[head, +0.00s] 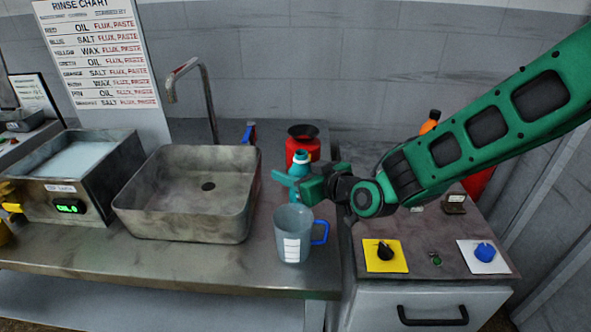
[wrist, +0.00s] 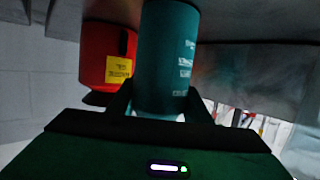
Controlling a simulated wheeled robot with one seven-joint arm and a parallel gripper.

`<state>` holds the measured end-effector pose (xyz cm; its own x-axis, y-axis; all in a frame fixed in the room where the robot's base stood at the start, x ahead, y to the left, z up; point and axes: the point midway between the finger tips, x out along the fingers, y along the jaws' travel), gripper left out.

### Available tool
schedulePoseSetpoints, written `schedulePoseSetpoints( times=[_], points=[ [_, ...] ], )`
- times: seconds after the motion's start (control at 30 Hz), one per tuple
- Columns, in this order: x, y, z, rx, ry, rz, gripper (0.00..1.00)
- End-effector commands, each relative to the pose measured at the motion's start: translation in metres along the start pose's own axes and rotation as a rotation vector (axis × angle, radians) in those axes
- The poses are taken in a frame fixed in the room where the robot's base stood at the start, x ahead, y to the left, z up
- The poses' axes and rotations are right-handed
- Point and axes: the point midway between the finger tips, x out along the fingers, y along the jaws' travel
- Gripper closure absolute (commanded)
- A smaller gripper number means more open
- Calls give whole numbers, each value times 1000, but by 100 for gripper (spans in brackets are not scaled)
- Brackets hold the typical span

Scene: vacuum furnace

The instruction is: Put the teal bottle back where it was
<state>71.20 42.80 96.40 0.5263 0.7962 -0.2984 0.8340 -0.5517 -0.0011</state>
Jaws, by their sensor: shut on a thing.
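The teal bottle (head: 297,166) stands on the metal counter (head: 160,262), right of the sink and behind a measuring cup. In the head view my gripper (head: 296,182) reaches it from the right and partly covers it. In the wrist view the teal bottle (wrist: 167,62) is between the two fingers of my gripper (wrist: 158,100), which is shut on it. The bottle's base is hard to see behind the cup and gripper, so I cannot tell whether it touches the counter.
A red container (head: 303,141) stands just behind the bottle. A clear cup with a blue handle (head: 293,233) stands in front. The empty sink (head: 192,195) is to the left. A cabinet with yellow and white switch plates (head: 386,256) is to the right.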

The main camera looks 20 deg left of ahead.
Motion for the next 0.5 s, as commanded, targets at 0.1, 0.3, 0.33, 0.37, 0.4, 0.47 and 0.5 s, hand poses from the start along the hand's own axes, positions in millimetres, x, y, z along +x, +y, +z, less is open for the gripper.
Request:
schedulePoseSetpoints(
  times=[0.1, 0.3, 0.33, 0.37, 0.4, 0.47, 0.5],
  points=[
    [0, 1, 2, 0, 0, 1, 53],
    [0, 1, 2, 0, 0, 2, 36],
    [0, 1, 2, 0, 0, 2, 36],
    [0, 1, 2, 0, 0, 2, 36],
    [0, 1, 2, 0, 0, 2, 36],
    [0, 1, 1, 0, 0, 2, 36],
    [0, 1, 0, 0, 0, 2, 36]
  ],
)
